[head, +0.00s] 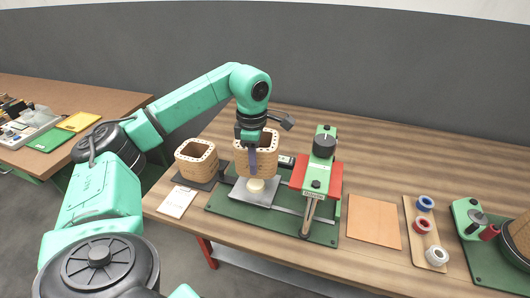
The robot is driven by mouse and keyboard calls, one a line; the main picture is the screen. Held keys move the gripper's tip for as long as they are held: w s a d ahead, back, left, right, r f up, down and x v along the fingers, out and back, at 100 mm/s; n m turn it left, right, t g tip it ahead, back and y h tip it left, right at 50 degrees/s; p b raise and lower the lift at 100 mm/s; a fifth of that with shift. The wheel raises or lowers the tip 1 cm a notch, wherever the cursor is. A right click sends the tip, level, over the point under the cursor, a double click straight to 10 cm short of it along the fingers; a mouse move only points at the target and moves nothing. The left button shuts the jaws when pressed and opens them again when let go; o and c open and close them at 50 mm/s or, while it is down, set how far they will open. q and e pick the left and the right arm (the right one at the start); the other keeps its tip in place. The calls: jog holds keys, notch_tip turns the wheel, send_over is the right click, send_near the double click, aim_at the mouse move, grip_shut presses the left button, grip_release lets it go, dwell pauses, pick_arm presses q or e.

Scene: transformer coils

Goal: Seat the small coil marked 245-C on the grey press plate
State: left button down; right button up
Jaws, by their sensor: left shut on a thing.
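My left gripper (253,158) is shut on the wall of a small tan coil (270,160) with a dotted rim. It holds this coil upright over the grey press plate (242,193). A pale round post (256,186) stands on the plate below the coil. I cannot tell whether the coil's lower edge touches the post. A second, similar coil (196,165) sits on a dark mat to the left. No 245-C marking is readable on either coil. My right gripper is not in view.
A green press base (228,203) carries the plate and a red and green clamp unit (323,165) with a lever close to the right. A white card (177,202) lies at front left. A brown sheet (374,221) and a board of tape rolls (419,220) lie further right.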

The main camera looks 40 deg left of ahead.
aim_at(253, 177)
pick_arm(q)
jog(key=shift+s+f, duration=0.2)
jog(key=shift+s, duration=0.15)
notch_tip(253, 177, down, 4)
jog(key=b, duration=0.4)
jog(key=shift+s+f+b, duration=0.15)
jog(key=shift+f+b, duration=0.1)
jog(key=shift+b, duration=0.05)
jog(key=shift+f, duration=0.2)
jog(key=shift+s+r, duration=0.1)
jog(key=shift+s, duration=0.1)
jog(key=shift+d, duration=0.1)
jog(key=shift+f, duration=0.25)
jog(key=shift+f, duration=0.15)
jog(key=shift+f, duration=0.35)
